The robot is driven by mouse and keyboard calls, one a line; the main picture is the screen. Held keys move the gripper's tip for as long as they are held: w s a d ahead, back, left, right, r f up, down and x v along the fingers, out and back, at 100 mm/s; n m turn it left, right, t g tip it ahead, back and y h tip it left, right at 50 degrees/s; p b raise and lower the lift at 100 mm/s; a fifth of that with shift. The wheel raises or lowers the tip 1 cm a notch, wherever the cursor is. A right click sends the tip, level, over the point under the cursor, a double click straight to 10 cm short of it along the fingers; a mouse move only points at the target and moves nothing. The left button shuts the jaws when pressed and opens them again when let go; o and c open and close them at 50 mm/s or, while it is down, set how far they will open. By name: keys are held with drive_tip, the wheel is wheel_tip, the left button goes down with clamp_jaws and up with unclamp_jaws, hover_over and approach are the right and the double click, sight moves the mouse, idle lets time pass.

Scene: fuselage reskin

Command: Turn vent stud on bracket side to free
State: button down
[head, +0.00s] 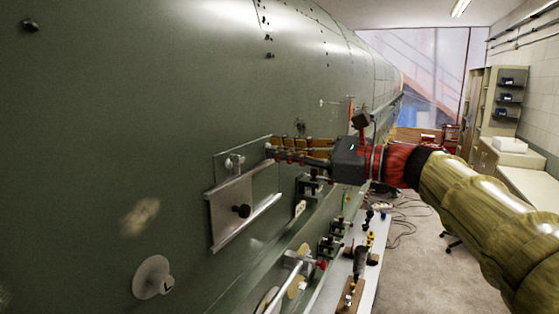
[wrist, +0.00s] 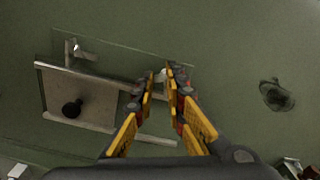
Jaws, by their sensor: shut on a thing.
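My gripper (head: 272,153) reaches in from the right to the green fuselage skin. Its yellow-padded fingers (wrist: 159,84) are shut on a small pale stud (wrist: 160,75) at the right end of a flat green plate. The fingertips mostly hide this stud in the head view. A second metal stud (head: 234,162) with a small wing-like head stands at the plate's left end; it also shows in the wrist view (wrist: 76,48), clear of the fingers. Below is a pale metal panel (head: 226,212) with a black knob (head: 242,211) and rails along its edges.
A round disc marked L (head: 153,278) is on the skin at lower left. A dark-rimmed opening (wrist: 277,95) lies right of the fingers in the wrist view. Below my arm, a narrow bench (head: 340,290) holds several tools and fittings. The floor (head: 425,270) at right has loose cables.

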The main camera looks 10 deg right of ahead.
drive_tip(key=n+b, duration=0.2)
drive_tip(key=n, duration=0.1)
drive_tip(key=n+b, duration=0.1)
drive_tip(key=b, duration=0.1)
drive_tip(key=shift+w+d+r+n, duration=0.1)
drive_tip(key=shift+d+r+n, duration=0.1)
drive_tip(key=shift+r+n, duration=0.1)
drive_tip(key=n+b, duration=0.3)
drive_tip(key=shift+n, duration=0.4)
drive_tip(key=n+b, duration=0.4)
drive_tip(key=n, duration=0.1)
drive_tip(key=shift+b, duration=0.35)
drive_tip(key=shift+r+n+b, duration=0.15)
drive_tip(key=shift+n+b, duration=0.15)
drive_tip(key=shift+n, duration=0.2)
drive_tip(key=shift+r, duration=0.1)
drive_tip(key=c, duration=2.1)
unclamp_jaws()
drive_tip(key=o, duration=0.6)
drive_tip(key=shift+w+f, duration=0.1)
drive_tip(key=shift+f, duration=0.25)
drive_tip(key=shift+o, duration=0.2)
drive_tip(key=shift+w+f, duration=0.1)
